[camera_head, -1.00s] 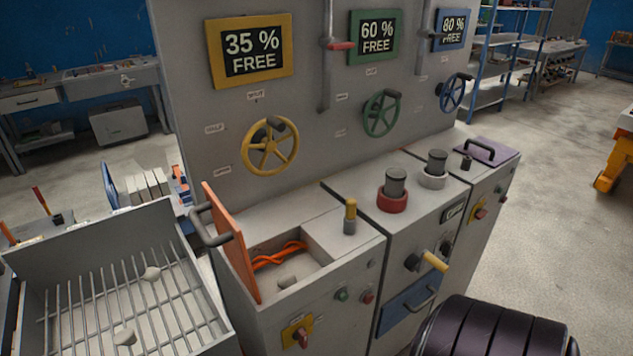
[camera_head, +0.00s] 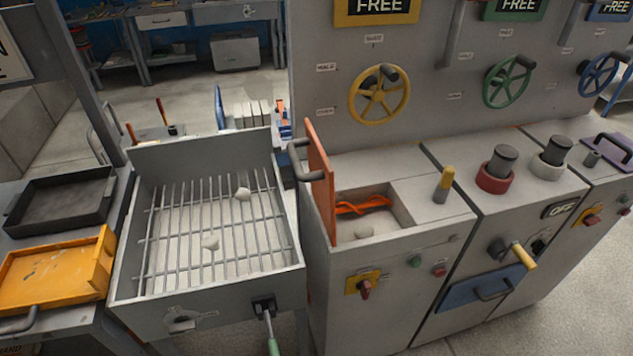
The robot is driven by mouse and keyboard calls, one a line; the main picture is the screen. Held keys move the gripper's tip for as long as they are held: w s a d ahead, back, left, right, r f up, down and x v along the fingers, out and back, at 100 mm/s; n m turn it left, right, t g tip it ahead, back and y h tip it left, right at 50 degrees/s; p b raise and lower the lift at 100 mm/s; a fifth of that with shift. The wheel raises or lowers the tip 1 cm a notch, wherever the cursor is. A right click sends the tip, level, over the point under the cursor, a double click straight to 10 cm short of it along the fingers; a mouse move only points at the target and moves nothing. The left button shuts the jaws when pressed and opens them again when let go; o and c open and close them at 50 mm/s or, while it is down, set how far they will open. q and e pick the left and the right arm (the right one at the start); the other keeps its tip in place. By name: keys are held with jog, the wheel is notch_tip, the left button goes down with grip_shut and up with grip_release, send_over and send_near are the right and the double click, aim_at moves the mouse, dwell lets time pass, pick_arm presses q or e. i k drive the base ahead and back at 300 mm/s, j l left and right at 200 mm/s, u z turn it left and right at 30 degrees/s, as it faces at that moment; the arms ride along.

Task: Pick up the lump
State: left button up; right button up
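Two small pale lumps lie on the bars of the grey grate box at the left. The farther lump (camera_head: 243,193) is toward the back right of the grate, and the nearer lump (camera_head: 210,242) is close to its middle. Another pale grey lump (camera_head: 364,232) lies in the open compartment of the cabinet, in front of an orange cable-like thing (camera_head: 362,205). I cannot tell which lump the task means. Neither of my grippers is in view.
The grate box (camera_head: 131,226) has raised walls and stands beside the cabinet. An orange lid (camera_head: 321,180) stands upright at the compartment's left edge. A black tray (camera_head: 22,229) and a yellow tray (camera_head: 104,262) lie at far left. Handwheels and knobs are at right.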

aim_at(364, 231)
jog(key=i+l+u, duration=0.1)
jog(key=l, duration=0.2)
jog(key=i+l+u, duration=0.25)
jog(key=l, duration=0.4)
jog(key=i+l+u, duration=0.1)
jog(key=l, duration=0.2)
jog(key=i, duration=0.05)
